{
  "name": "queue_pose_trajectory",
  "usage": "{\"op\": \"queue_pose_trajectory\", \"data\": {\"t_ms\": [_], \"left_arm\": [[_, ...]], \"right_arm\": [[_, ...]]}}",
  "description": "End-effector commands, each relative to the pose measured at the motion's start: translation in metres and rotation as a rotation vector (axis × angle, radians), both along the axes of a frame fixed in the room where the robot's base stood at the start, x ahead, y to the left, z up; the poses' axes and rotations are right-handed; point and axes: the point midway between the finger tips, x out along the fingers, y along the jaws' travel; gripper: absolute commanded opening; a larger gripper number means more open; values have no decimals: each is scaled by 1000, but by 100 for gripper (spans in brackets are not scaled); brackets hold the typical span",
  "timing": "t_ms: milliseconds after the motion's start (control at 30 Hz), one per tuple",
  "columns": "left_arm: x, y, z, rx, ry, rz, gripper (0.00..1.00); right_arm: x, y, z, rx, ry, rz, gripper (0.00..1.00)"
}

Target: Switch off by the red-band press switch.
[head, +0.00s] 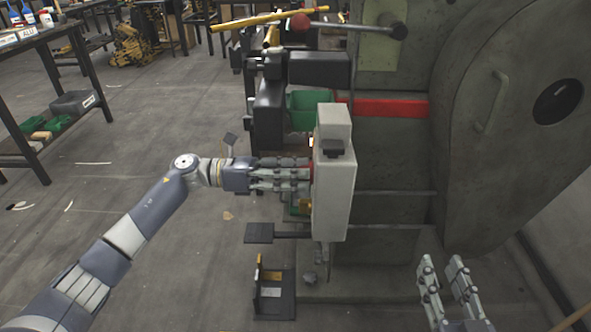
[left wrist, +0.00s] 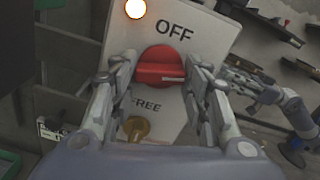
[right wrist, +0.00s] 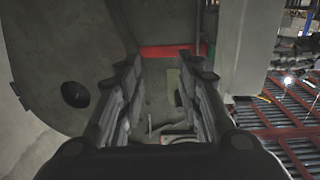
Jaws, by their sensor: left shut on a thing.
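The red-band press (head: 375,165) stands right of centre in the head view, with a red band (head: 390,107) across its front. A pale switch box (head: 335,190) is mounted before it. In the left wrist view, the box's red rotary switch (left wrist: 160,65) sits between "OFF" above and "FREE" below. Its grip bar lies roughly level, with a white mark toward the right end. My left gripper (head: 308,176) is shut on this switch, fingers on both sides. My right gripper (head: 445,268) is open and empty at the lower right, apart from the press.
A lit lamp (left wrist: 136,9) glows beside "OFF", and a brass piece (left wrist: 136,128) sits below "FREE". Open floor lies left of the press.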

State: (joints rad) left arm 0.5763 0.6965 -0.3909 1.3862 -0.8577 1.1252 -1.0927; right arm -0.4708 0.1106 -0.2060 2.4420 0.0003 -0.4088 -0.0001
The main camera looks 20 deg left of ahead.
Motion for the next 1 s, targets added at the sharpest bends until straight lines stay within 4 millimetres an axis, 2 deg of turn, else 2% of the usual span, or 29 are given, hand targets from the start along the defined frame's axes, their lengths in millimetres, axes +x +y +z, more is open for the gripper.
{"op": "queue_pose_trajectory", "data": {"t_ms": [267,467,600,867,1000], "left_arm": [[0,0,3,-70,249,1,19],[-1,0,3,-118,415,1,19],[-1,0,4,-151,528,2,19],[-1,0,4,-211,734,2,19],[-1,0,5,-242,845,2,19]], "right_arm": [[-23,-16,-67,-90,363,-24,33],[-60,-33,-113,-154,639,-44,33],[-96,-46,-139,-198,839,-57,33],[-179,-71,-166,-274,1218,-82,33],[-178,-71,-156,-273,1215,-81,33]]}}
